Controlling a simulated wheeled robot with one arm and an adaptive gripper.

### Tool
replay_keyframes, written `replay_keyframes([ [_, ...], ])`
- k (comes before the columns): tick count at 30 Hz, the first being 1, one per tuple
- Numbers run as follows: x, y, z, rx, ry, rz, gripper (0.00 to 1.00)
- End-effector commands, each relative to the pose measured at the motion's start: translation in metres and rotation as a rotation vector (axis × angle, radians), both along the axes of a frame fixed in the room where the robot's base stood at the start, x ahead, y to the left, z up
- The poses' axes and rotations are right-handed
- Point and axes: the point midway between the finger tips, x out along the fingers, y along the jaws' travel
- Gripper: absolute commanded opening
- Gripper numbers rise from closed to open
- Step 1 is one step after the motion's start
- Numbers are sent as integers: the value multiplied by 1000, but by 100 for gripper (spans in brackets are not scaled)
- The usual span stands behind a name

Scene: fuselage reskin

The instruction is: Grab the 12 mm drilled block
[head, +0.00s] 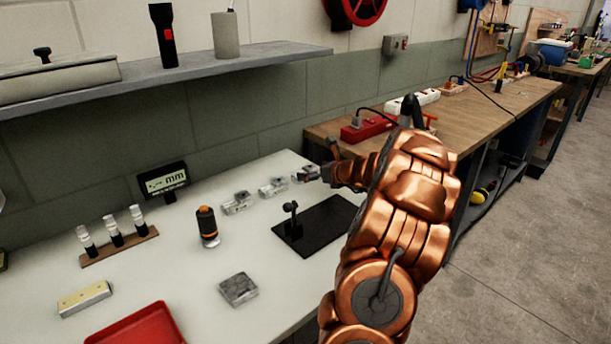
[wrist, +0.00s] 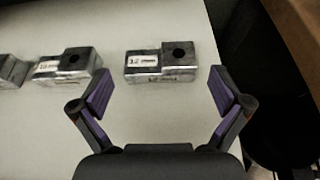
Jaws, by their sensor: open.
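The 12 mm drilled block (wrist: 160,65) is a grey metal block with a dark hole on top and a white label reading 12. In the wrist view it lies on the white table, ahead of my open gripper (wrist: 155,98) and roughly centred between its purple-padded fingers. The fingers appear apart from it. In the head view the block (head: 306,174) is the rightmost of a row of similar blocks, and my gripper (head: 330,172) is close to its right side, partly hidden by my copper arm.
A similar labelled block (wrist: 66,66) lies to the left, with another at the picture edge. In the head view a black mat with a small stand (head: 292,222) lies in front of the row. A digital mm display (head: 165,182) stands behind. A wooden bench (head: 470,120) adjoins on the right.

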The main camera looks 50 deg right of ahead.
Motion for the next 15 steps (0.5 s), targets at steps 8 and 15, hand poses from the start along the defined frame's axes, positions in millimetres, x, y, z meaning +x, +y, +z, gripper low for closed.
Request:
replay_keyframes([
  [8,32,1,-16,-1,2,3,100],
  [15,43,0,-20,-1,0,2,100],
])
